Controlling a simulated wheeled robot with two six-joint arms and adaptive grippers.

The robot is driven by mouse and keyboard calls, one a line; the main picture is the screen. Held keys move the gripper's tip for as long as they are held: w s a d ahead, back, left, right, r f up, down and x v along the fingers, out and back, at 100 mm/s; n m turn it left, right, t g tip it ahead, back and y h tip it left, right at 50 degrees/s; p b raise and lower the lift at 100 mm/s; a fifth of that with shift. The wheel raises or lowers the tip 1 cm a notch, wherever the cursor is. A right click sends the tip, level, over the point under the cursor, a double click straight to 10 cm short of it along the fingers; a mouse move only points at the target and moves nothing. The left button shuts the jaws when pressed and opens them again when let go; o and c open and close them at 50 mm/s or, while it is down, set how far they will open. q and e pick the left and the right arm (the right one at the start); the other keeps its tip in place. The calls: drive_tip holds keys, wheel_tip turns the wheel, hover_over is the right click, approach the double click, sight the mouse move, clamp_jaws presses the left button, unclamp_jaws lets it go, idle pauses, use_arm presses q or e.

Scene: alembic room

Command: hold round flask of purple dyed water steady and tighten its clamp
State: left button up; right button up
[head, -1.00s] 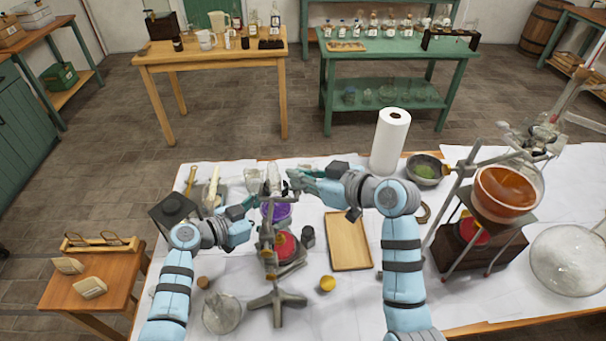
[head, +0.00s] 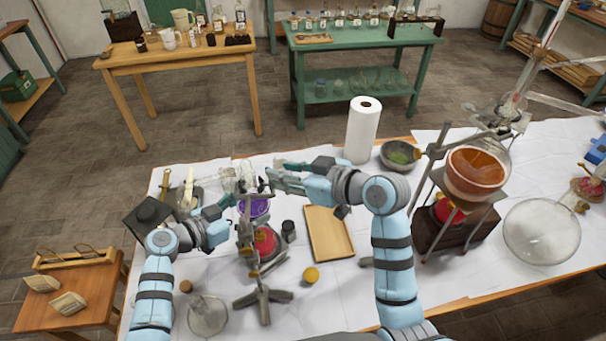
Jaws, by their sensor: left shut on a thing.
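The round flask of purple liquid (head: 256,207) stands upright on the sheet-covered table, above a red heater (head: 265,240). A grey tripod stand (head: 263,300) rises in front of it. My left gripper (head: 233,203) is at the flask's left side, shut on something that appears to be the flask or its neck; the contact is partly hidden. My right gripper (head: 270,170) is just right of and above the flask, pointing left, with its fingers apart and seemingly empty. The clamp and its screw are too small and overlapped to make out.
A wooden tray (head: 329,234), a small dark jar (head: 288,229) and a yellow ball (head: 311,275) lie to the right. A paper roll (head: 363,130) and grey bowl (head: 399,156) stand behind.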

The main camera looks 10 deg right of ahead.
drive_tip(key=v, duration=0.8)
drive_tip(key=shift+s+d+r, duration=0.2)
drive_tip(key=shift+s+d, duration=0.05)
drive_tip(key=s+a+f+m+g+y, duration=0.15)
drive_tip(key=f+m, duration=0.25)
drive_tip(key=m, duration=0.4)
drive_tip(key=s+f+m+t+y, duration=0.1)
drive_tip(key=s+f+m+y, duration=0.1)
drive_tip(key=f+m, duration=0.45)
drive_tip(key=w+d+r+m+t, duration=0.1)
drive_tip(key=w+r+m+t, duration=0.1)
drive_tip(key=m, duration=0.9)
drive_tip(key=w+d+r+m+t, duration=0.1)
drive_tip(key=r+m+t, duration=0.15)
drive_tip(key=m, duration=0.75)
drive_tip(key=shift+g+h, duration=0.25)
drive_tip(key=shift+g, duration=0.25)
drive_tip(key=x, duration=1.2)
drive_tip(key=shift+d+r, duration=0.1)
drive_tip(key=shift+m, duration=0.25)
clamp_jaws()
